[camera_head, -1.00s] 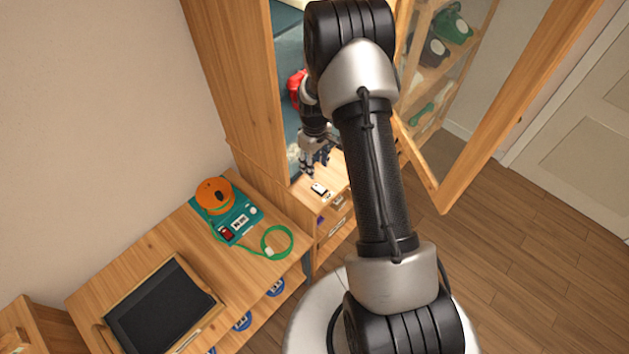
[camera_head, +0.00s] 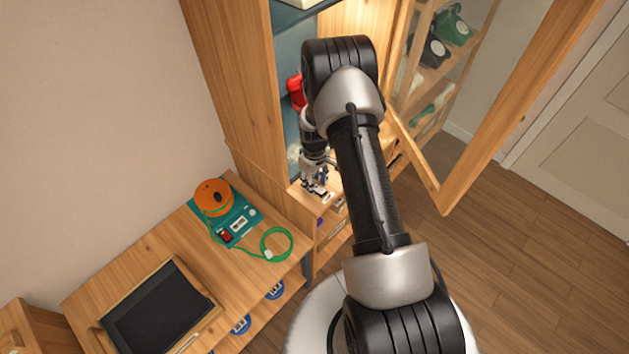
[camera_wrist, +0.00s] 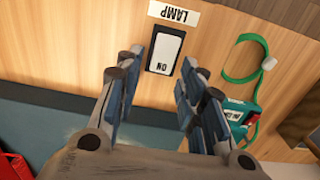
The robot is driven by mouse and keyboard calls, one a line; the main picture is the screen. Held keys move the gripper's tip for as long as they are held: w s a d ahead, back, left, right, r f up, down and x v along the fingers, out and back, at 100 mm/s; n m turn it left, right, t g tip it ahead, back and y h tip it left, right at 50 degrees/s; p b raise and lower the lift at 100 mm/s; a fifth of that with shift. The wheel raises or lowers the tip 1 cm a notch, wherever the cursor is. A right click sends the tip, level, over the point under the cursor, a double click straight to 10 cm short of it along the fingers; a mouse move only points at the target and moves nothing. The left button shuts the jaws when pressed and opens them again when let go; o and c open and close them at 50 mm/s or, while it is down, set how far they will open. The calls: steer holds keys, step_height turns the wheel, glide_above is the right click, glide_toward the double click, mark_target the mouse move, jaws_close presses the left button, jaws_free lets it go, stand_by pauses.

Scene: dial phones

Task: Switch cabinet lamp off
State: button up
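The lamp switch (camera_wrist: 165,50) shows in the wrist view as a white rocker in a black frame on the wooden cabinet ledge, with "ON" readable on it. A "LAMP" label (camera_wrist: 174,13) sits beside it. My gripper (camera_wrist: 155,85) is open, its blue-padded fingers apart and empty, with the switch ahead between and just past the fingertips. I cannot tell whether it touches the switch. In the head view my gripper (camera_head: 317,190) is low over the cabinet ledge (camera_head: 328,200) and mostly covers the switch.
The cabinet's glass door (camera_head: 445,195) stands open on the right, with phones on shelves seen through it. A red object (camera_head: 296,90) is inside the cabinet. To the left, a table (camera_head: 125,265) holds a teal device (camera_head: 238,222) with an orange reel, a green cable and a dark framed panel (camera_head: 160,308).

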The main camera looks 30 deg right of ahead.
jaws_close()
stand_by(0.3)
steer(key=shift+s+t+b, duration=0.1)
steer(key=shift+t+b, duration=0.3)
steer(key=shift+b, duration=0.15)
steer(key=b, duration=0.3)
steer(key=shift+d+f+t+y, duration=0.1)
steer(key=shift+f+t+y, duration=0.05)
steer(key=shift+t+y, duration=0.15)
steer(key=shift+b, duration=0.7)
steer(key=t+b, duration=0.1)
steer(key=b, duration=0.7)
steer(key=shift+s+d, duration=0.15)
steer(key=shift+s+r+t+y+b, duration=0.1)
steer(key=shift+r+t+y+b, duration=0.25)
steer(key=shift+b, duration=0.6)
steer(key=shift+r, duration=0.1)
